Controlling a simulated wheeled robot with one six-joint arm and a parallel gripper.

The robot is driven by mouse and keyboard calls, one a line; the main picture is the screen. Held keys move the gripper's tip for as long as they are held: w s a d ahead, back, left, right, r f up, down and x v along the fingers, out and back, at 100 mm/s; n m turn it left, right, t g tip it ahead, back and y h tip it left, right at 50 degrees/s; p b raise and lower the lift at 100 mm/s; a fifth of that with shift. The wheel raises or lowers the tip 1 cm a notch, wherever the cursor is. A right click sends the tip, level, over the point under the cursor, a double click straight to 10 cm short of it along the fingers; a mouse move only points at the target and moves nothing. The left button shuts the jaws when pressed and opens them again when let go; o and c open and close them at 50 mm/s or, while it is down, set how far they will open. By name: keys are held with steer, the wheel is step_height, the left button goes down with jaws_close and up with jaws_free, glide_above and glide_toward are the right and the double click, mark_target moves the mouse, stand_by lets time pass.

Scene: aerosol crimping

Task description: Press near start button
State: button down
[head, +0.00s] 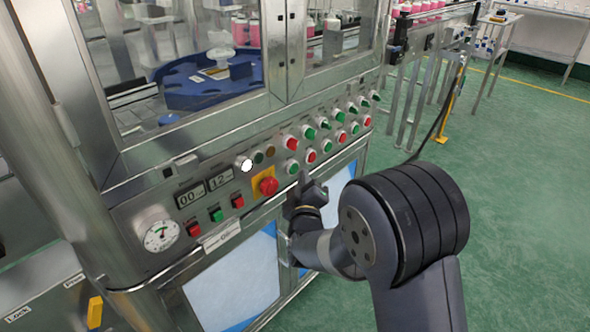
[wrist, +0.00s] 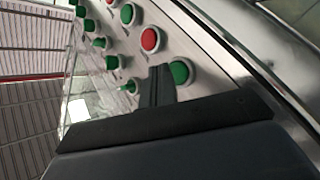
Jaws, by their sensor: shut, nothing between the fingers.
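A row of round push buttons runs along the steel panel. The nearest green button (head: 292,168) in the lower row is just left of my gripper (head: 304,182) in the head view. This green button shows large in the wrist view (wrist: 181,72), right beside my shut fingertips (wrist: 157,84). My fingers hold nothing. I cannot tell whether they touch the button. A red button (head: 311,156) follows it in the row and also shows in the wrist view (wrist: 150,40). Which button is the near start button is not readable.
A red emergency knob (head: 268,186) on a yellow plate sits left of my gripper. A small green button (head: 217,215) sits between red ones further left. Glass doors enclose a blue turntable (head: 205,82) above. Open green floor (head: 520,190) lies to the right.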

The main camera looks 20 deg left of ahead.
steer(key=shift+a, duration=0.1)
steer(key=shift+w+a, duration=0.15)
steer(key=shift+a, duration=0.1)
steer(key=shift+w+a, duration=0.15)
steer(key=shift+a, duration=0.25)
stand_by(0.8)
steer(key=shift+d, duration=0.1)
steer(key=shift+s+d+b, duration=0.3)
steer(key=shift+d+b, duration=0.25)
steer(key=shift+d, duration=0.2)
steer(key=d, duration=0.1)
steer(key=s+d+b, duration=0.1)
steer(key=d, duration=0.1)
steer(key=s+d, duration=0.1)
steer(key=shift+d+b, duration=0.25)
steer(key=shift+b, duration=0.1)
stand_by(0.4)
